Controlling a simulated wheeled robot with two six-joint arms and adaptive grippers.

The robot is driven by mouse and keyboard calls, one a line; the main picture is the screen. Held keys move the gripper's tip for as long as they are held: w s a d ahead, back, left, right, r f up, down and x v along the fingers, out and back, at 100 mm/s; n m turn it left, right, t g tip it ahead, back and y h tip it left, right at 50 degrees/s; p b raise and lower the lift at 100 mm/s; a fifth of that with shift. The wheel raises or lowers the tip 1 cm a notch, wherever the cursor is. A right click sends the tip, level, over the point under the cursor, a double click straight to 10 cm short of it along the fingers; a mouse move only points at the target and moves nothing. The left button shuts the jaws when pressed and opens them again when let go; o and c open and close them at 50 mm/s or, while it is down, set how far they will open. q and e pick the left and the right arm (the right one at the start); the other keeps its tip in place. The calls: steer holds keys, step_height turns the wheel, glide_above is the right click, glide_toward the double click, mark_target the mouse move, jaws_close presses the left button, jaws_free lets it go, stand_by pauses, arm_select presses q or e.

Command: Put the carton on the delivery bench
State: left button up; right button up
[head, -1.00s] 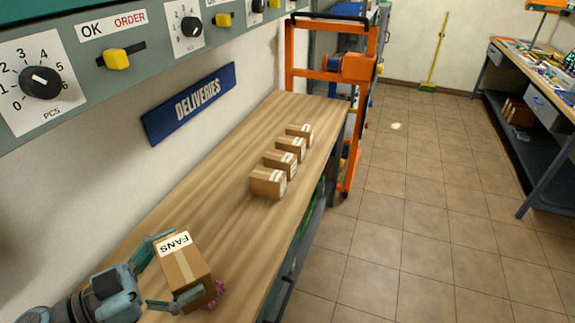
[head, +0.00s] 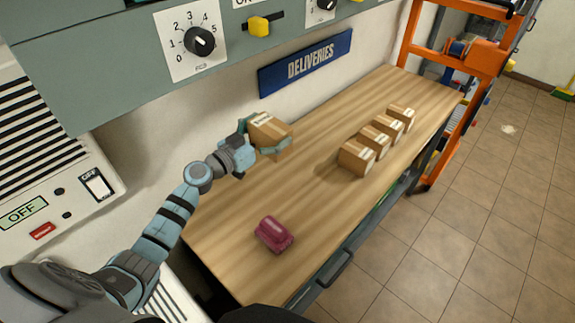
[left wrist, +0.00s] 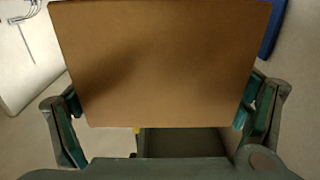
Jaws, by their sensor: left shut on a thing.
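The carton (head: 268,133) is a brown box with a white label, held at the back of the wooden delivery bench (head: 310,205), near the wall. My left gripper (head: 262,142) is shut on it, with one finger on each side. In the left wrist view the carton (left wrist: 160,65) fills the space between the two fingers (left wrist: 160,115). I cannot tell whether its underside touches the bench top. The blue DELIVERIES sign (head: 305,62) hangs on the wall above the bench. My right gripper is not in view.
Several small cartons (head: 357,157) stand in a row toward the bench's right side. A dark pink object (head: 274,234) lies near the front left. An orange frame (head: 465,55) stands past the far end. Bare bench lies between the held carton and the row.

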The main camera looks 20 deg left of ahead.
arm_select(q)
step_height(320, 180, down, 18)
steer(key=b, duration=1.3)
steer(key=shift+b, duration=0.35)
steer(key=shift+w+r, duration=0.1)
steer(key=shift+r, duration=0.05)
steer(key=shift+s+f, duration=0.2)
steer(key=shift+f, duration=0.3)
